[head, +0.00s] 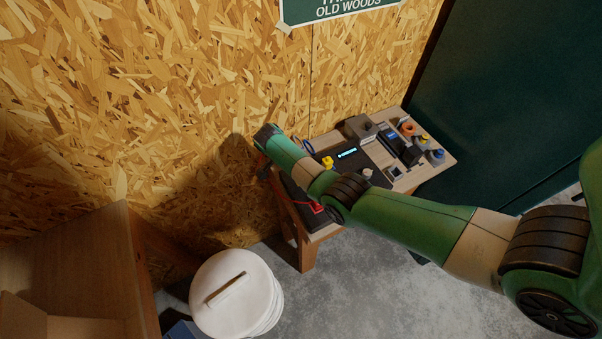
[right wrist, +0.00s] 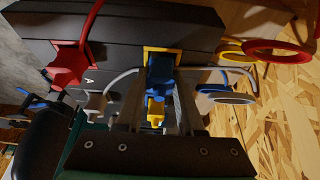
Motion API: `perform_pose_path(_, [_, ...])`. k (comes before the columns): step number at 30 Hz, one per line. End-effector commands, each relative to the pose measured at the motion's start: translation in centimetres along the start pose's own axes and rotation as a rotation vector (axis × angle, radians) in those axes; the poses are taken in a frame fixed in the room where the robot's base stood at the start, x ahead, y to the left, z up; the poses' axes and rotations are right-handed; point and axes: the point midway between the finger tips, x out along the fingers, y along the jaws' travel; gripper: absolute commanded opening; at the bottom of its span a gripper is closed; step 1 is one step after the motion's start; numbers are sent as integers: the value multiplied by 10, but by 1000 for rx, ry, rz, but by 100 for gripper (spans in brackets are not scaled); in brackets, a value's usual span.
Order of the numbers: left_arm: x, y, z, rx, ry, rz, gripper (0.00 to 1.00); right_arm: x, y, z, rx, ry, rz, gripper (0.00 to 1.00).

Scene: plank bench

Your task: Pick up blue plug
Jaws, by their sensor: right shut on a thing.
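The blue plug (right wrist: 164,66) is in the middle of the right wrist view, between the two grey fingers of my right gripper (right wrist: 160,84). The fingers are shut on it. It overlaps a yellow-framed opening (right wrist: 148,50) in the dark panel; I cannot tell whether it sits in it or in front of it. A small yellow-and-blue part (right wrist: 155,110) shows below it, between the fingers. In the head view my right arm reaches over the bench, and the blue plug cannot be made out there. My left gripper is not in view.
A red part (right wrist: 68,66) and coloured rings (right wrist: 278,52) flank the plug. In the head view the bench (head: 436,165) holds a yellow part (head: 327,162), a red part (head: 315,208) and several small items. A chipboard wall (head: 150,100) stands behind; a white bucket (head: 262,290) stands in front.

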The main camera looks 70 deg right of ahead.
Motion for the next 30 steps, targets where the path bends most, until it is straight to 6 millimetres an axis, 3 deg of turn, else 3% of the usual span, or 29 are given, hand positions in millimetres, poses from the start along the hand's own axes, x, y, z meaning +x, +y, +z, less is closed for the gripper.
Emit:
perform_pose_path(7, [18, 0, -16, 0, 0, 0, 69, -34, 2, -15, 1, 0, -1, 0])
perform_pose_path(13, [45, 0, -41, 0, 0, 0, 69, -70, 35, -39, 2, 0, -2, 0])
perform_pose_path(15, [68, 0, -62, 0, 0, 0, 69, -94, 52, -54, 0, 1, 0, 0])
perform_pose_path(24, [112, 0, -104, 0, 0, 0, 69, -105, 115, -76, -2, 2, 2, 0])
perform_pose_path(30, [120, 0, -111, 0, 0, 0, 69, -105, 134, -82, 0, 1, 0, 0])
